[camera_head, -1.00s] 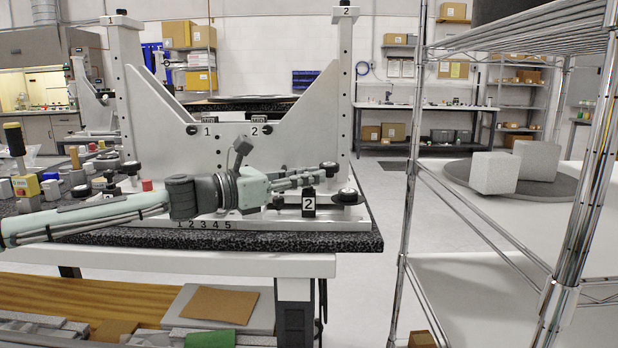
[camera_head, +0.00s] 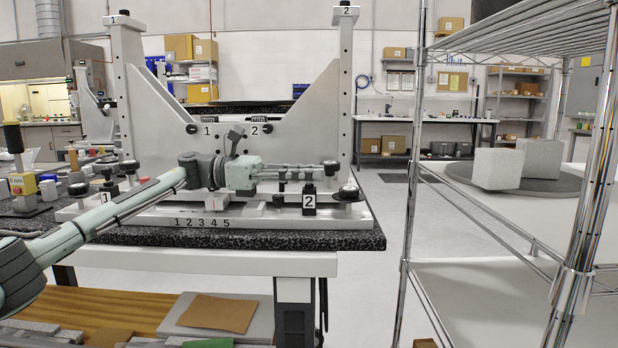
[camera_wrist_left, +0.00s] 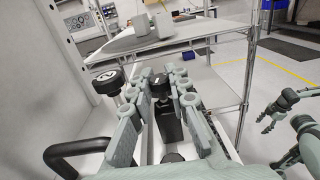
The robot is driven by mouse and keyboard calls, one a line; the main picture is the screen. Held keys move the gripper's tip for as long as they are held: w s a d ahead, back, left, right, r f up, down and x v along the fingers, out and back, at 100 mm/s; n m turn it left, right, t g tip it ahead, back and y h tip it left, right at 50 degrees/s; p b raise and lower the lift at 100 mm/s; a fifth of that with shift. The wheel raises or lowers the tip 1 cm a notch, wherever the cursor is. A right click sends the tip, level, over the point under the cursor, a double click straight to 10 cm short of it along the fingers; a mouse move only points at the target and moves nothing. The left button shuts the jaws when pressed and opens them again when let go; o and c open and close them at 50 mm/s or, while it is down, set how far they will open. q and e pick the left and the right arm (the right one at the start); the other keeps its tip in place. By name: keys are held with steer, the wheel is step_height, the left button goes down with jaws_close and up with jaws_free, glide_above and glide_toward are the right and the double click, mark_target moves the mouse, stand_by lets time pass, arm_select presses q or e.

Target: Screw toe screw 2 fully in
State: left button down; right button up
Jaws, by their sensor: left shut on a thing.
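Toe screw 2 is a black round knob (camera_head: 348,192) at the right end of the fixture's base, beside the black block marked 2 (camera_head: 310,203). My right gripper (camera_wrist_left: 272,116) shows at the right of the wrist view, apparently open and empty.
Another black knob (camera_head: 330,167) stands just behind the fingertips, near the right post (camera_head: 344,100). A grey plate (camera_head: 300,115) rises behind the arm. A wire shelf rack (camera_head: 590,150) stands to the right. Loose parts and a yellow switch box (camera_head: 22,184) lie at left.

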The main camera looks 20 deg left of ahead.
stand_by(0.4)
arm_select(q)
steer(key=c, duration=1.4)
jaws_free()
